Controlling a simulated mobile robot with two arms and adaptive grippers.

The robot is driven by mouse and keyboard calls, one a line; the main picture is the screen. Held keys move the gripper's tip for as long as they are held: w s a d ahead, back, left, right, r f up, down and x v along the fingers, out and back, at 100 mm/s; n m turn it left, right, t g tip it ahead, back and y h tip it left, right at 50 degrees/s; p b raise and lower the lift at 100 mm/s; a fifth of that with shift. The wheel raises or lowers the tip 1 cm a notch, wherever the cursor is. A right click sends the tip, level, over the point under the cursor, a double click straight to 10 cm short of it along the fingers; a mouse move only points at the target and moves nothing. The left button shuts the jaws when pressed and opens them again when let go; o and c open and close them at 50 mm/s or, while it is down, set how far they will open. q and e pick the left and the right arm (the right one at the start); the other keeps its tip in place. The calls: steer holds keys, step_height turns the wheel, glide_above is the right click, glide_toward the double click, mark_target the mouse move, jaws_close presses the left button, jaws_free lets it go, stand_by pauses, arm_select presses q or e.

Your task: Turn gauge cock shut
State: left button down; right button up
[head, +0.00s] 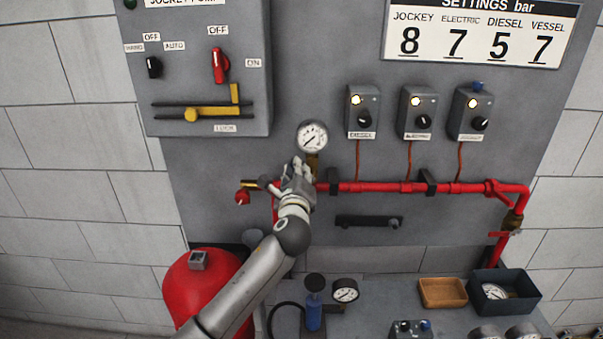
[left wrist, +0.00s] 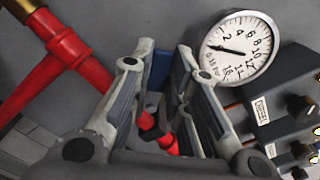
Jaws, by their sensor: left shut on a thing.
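The white round pressure gauge (head: 312,136) stands above the red pipe on the grey panel, with a brass stem (head: 313,162) below it. It also shows in the left wrist view (left wrist: 238,48), its needle pointing left. My left gripper (head: 299,170) is at the stem, just under the gauge, and covers most of the cock. In the left wrist view its two fingers (left wrist: 166,72) are closed around a small blue piece (left wrist: 160,70), which looks like the cock's handle. How far the handle is turned cannot be told. My right gripper is not in view.
The red pipe (head: 385,187) runs along the panel just behind my left gripper. Three grey switch boxes (head: 417,113) are right of the gauge. Below are a red tank (head: 205,285), a bench (head: 385,290), a dark bin (head: 525,297) and a brown tray (head: 442,305).

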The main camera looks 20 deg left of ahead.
arm_select(q)
steer(key=shift+s+a+f+n+b, duration=0.1)
steer(key=shift+a+f+n+b, duration=0.15)
steer(key=shift+f+n+b, duration=0.85)
steer(key=shift+s+a+f+n+b, duration=0.1)
steer(key=shift+a+f+n+b, duration=0.2)
steer(key=shift+n, duration=1.6)
steer(key=shift+s+a+f+n+b, duration=0.15)
steer(key=shift+f+n+b, duration=0.55)
steer(key=shift+n, duration=0.8)
steer(key=shift+w+r, duration=0.1)
steer(key=c, duration=1.4)
jaws_free()
steer(key=v, duration=1.2)
